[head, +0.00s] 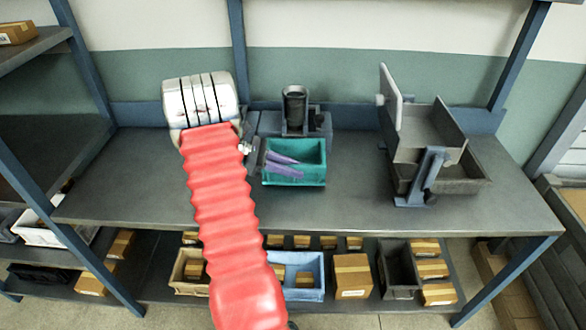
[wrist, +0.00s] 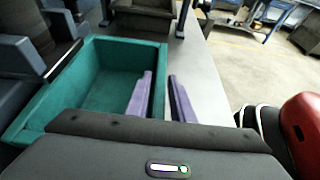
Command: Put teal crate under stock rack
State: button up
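The teal crate (head: 320,172) stands open and upright on the grey worktop, below and in front of a dark machine. It fills the left of the wrist view (wrist: 92,44) and looks empty there. My gripper (head: 284,165) has purple fingers reaching across the crate's near side from the left. In the wrist view the fingers (wrist: 162,90) are apart, with the crate's side wall passing between them. One finger is inside the crate and the other looks outside it. Whether they touch the wall is unclear. Which structure is the stock rack is not clear; a grey tilted-bin stand (head: 425,135) stands to the right.
The dark machine (head: 294,110) is behind the crate. Bare worktop (head: 350,165) lies between crate and tilted-bin stand. Blue posts frame the bench. The lower shelf holds cartons (head: 352,275), a blue bin (head: 303,293) and a dark bin (head: 400,291). My red-sleeved arm hides the worktop's left-middle.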

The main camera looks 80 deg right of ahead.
jog(key=shift+o, duration=0.9)
jog(key=shift+r, duration=0.1)
jog(key=v, duration=1.2)
